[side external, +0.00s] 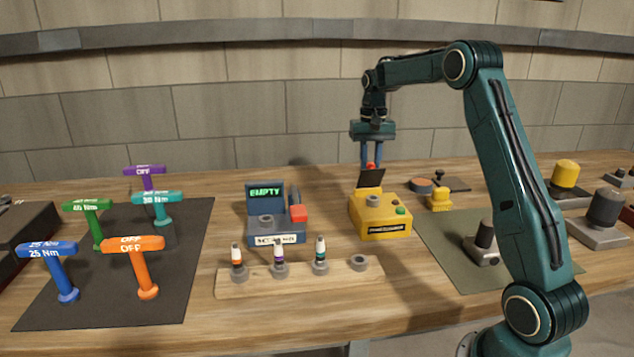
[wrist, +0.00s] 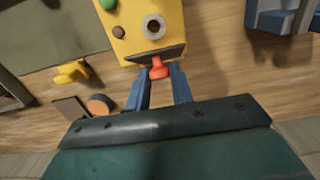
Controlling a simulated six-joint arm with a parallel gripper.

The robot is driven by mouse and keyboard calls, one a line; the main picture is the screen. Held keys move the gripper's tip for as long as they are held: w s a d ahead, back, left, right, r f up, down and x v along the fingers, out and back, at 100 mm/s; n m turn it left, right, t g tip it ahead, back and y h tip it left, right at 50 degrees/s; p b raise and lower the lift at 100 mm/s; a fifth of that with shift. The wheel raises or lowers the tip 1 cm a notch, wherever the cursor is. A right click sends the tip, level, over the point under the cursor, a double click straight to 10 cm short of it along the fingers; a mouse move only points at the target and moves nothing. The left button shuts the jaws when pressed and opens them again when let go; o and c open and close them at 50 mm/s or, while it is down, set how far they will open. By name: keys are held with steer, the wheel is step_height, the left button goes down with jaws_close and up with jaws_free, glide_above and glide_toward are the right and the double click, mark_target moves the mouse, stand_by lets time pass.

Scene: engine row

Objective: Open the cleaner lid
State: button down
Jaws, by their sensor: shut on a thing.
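The yellow cleaner box (side external: 378,219) stands right of centre on the bench, with a green button and a dark label on its front. Its dark lid (side external: 370,178) is raised at the back, tilted well up, and the round grey port on top is uncovered. My gripper (side external: 371,162) is above the lid, pointing down, shut on the red knob (wrist: 157,70) at the lid's edge. In the wrist view the blue fingers sit on either side of the knob, and the lid (wrist: 155,55) shows as a thin dark strip.
A blue tester (side external: 276,230) reading EMPTY stands to the left. A wooden rack (side external: 300,277) with several small bottles is in front. A small yellow part (side external: 440,199) and a round orange-topped piece (side external: 420,186) lie close right. Coloured T-handles stand far left.

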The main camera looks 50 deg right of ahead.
steer(key=shift+w+d+g+y, duration=0.25)
steer(key=shift+w+g+y, duration=0.05)
steer(key=shift+g+y, duration=0.1)
steer(key=c, duration=1.3)
jaws_free()
steer(key=shift+o, duration=0.2)
steer(key=shift+s+a+t+h, duration=0.4)
steer(key=shift+s+t+h, duration=0.05)
steer(key=shift+t+h, duration=0.15)
step_height(320, 180, up, 14)
steer(key=s+a+n+t, duration=0.1)
steer(key=s+a+n, duration=0.1)
steer(key=s+a, duration=0.4)
steer(key=s+a+n+t, duration=0.2)
steer(key=s+a, duration=0.5)
steer(key=a, duration=0.8)
steer(key=shift+s+a+r+n+h, duration=0.25)
steer(key=shift+a+r+n+h, duration=0.15)
steer(key=shift+n, duration=0.2)
